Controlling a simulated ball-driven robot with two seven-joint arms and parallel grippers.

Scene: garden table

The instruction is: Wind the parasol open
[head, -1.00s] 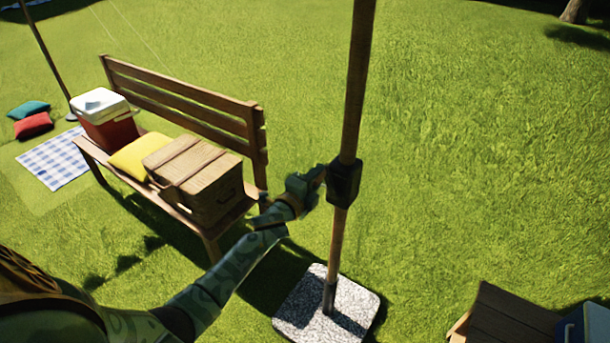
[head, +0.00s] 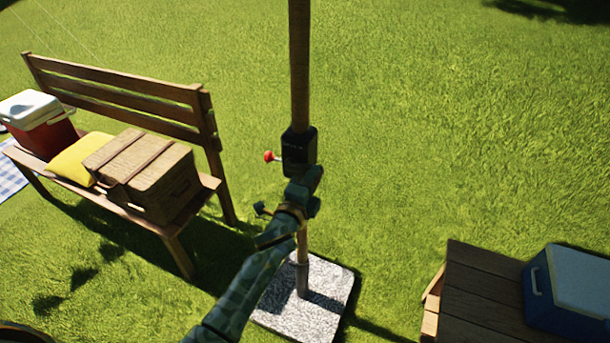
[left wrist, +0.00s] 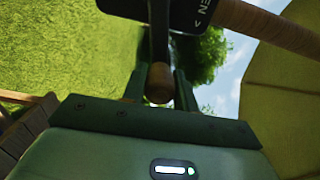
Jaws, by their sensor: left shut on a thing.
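The parasol pole (head: 299,70) rises upright from a speckled stone base (head: 300,318). A black crank housing (head: 299,152) sits on the pole, with a red knob (head: 270,156) sticking out on its left. My left gripper (head: 306,188) is just below the housing, in front of the pole. In the left wrist view my left gripper (left wrist: 160,90) is shut on the wooden crank knob (left wrist: 159,83), at the end of a dark crank arm. The housing (left wrist: 180,10) shows there with lettering. The yellow-green canopy (left wrist: 280,110) shows at right; how far open it is I cannot tell. My right gripper is out of view.
A wooden bench (head: 130,95) at left bears a red and white cooler (head: 38,122), a yellow cushion (head: 80,158) and a wicker hamper (head: 146,172). A low wooden table (head: 470,305) with a blue cooler (head: 568,290) is at lower right. Grass is clear behind the pole.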

